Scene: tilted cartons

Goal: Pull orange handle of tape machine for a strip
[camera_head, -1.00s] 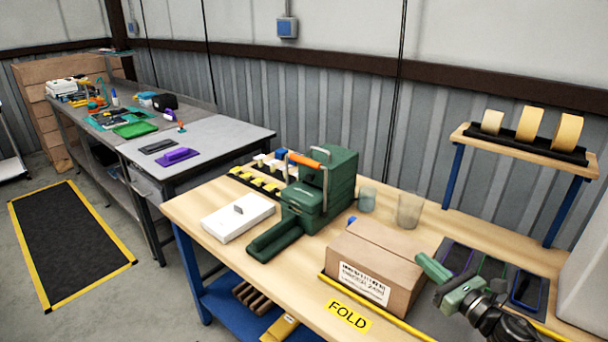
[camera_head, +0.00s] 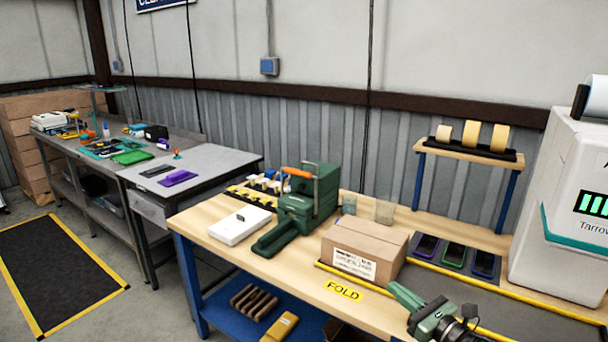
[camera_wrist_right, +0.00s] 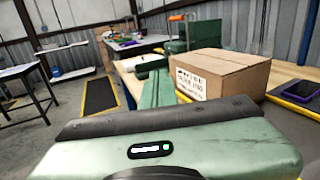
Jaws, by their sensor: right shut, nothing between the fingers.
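The green tape machine (camera_head: 312,195) stands on the wooden bench, behind and left of a closed carton. Its orange handle (camera_head: 298,173) sticks out at the upper left of the machine body. In the right wrist view the machine (camera_wrist_right: 200,36) is partly hidden behind the carton, and the handle (camera_wrist_right: 176,17) shows as a small orange bit. My right gripper (camera_head: 396,290) is shut and empty, at the bench's front edge, right of the yellow FOLD label and well apart from the handle. My left gripper is not in view.
The brown carton (camera_head: 364,248) lies between my right gripper and the machine. A white box (camera_head: 240,225) lies left of the machine. Two clear cups (camera_head: 384,211) stand behind the carton. Phones in a tray (camera_head: 454,255) and a large white unit (camera_head: 560,210) are at right.

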